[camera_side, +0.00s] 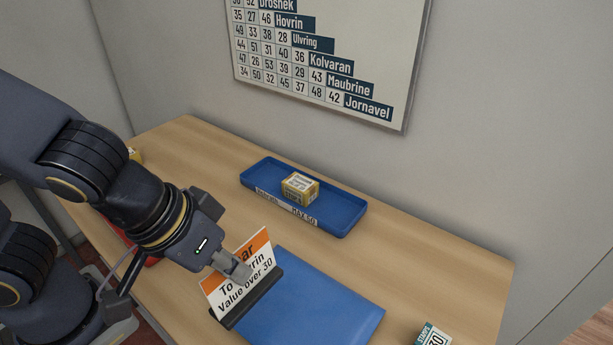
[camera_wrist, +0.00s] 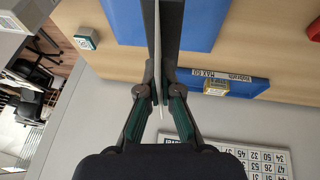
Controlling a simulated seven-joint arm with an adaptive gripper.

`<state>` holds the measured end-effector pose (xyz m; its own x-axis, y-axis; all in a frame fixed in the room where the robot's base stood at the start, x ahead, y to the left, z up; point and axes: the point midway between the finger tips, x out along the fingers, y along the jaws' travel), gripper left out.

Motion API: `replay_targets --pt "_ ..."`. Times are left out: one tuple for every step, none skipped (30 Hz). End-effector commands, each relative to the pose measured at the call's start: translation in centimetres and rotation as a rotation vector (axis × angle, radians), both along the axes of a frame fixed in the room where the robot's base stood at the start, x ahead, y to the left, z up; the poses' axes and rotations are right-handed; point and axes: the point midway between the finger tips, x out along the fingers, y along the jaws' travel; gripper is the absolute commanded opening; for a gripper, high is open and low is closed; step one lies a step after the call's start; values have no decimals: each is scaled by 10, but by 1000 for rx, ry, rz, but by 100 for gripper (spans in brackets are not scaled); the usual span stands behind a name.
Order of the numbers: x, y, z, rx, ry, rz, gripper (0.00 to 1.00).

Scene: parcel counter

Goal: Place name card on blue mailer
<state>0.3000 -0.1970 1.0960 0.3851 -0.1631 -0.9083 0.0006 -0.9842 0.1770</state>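The name card (camera_side: 243,284) is white with an orange top band and stands in a black base (camera_side: 250,301). In the side view it is upright at the left end of the blue mailer (camera_side: 312,305); I cannot tell if the base touches the mailer. My gripper (camera_side: 236,267) is shut on the card's upper part. In the wrist view the card (camera_wrist: 158,60) shows edge-on between the fingertips (camera_wrist: 154,97), with the blue mailer (camera_wrist: 203,25) on both sides of the base. Part of the card's text is hidden behind the fingers.
A blue tray (camera_side: 342,219) behind the mailer holds a small yellowish box (camera_side: 300,187). A green-and-white box (camera_side: 433,336) stands at the front right. The counter (camera_side: 430,270) is clear at right.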

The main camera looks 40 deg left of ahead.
Motion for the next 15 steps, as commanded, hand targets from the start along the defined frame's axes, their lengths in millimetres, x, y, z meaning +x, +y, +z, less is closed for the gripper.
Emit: replay_targets --pt "-7 6 3 -4 -5 -4 0" --pt "-10 9 5 -5 -4 -8 0" --pt "-14 13 7 -5 -4 -10 0" --pt "-15 14 9 -5 -3 -14 0" --pt "-17 16 11 -6 -3 -14 0" --pt "-16 16 14 -5 -2 -15 0" --pt "-14 15 16 -4 0 -13 0" --pt "-12 14 17 -3 1 -10 0" --pt "-7 12 16 -1 3 -8 0" --pt "-3 10 14 1 5 -5 0" --pt "2 8 10 1 7 -4 0" --pt "10 3 6 2 9 -3 0" --pt "16 -1 3 2 8 -4 0" --pt "22 -5 -1 2 10 -3 0" --pt "31 -11 -5 1 9 -3 0"
